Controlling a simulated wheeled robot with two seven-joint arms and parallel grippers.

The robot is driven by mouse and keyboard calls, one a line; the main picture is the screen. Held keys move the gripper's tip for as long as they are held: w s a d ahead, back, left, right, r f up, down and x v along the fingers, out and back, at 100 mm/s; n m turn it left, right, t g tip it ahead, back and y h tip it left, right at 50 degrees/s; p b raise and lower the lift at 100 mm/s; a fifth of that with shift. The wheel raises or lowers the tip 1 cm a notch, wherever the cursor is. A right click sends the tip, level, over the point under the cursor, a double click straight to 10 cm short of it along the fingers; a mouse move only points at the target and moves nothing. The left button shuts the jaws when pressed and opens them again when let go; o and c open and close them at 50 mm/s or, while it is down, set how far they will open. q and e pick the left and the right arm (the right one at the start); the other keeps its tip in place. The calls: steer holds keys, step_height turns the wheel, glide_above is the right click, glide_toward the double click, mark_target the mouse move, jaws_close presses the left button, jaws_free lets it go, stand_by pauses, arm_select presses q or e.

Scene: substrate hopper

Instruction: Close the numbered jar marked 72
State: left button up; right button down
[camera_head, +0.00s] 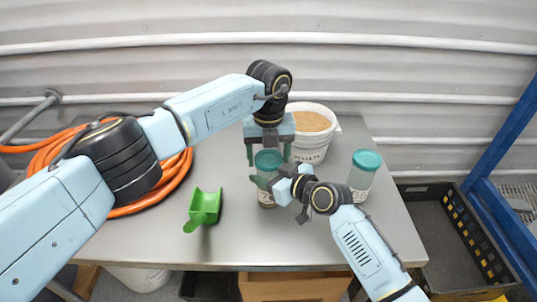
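A clear jar (267,198) with brownish contents stands near the middle of the table. A green lid (268,160) sits at its top; I cannot tell whether it is seated or just above. My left gripper (268,154) points down from above, one finger on each side of the lid; whether they touch it is unclear. My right gripper (267,181) comes from the right at the jar's body, one finger across its front; the other is hidden. A second jar (360,180) with a green lid (366,160) stands to the right. I cannot read a number on either jar.
A white bucket of pellets (308,148) stands close behind the grippers. A green scoop (204,208) lies left of the middle jar. A coiled orange hose (174,180) is at the left. The grey table (237,245) is clear at the front. A dark crate (440,230) sits beyond its right edge.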

arm_select(q)
steer(key=o, duration=0.3)
steer(key=shift+r, duration=0.1)
steer(key=shift+r, duration=2.2)
steer(key=shift+c, duration=0.4)
step_height(320, 180, up, 4)
steer(key=shift+f+m, duration=0.25)
steer(key=shift+m, duration=0.35)
steer(key=shift+c, duration=1)
steer(key=shift+f, duration=0.1)
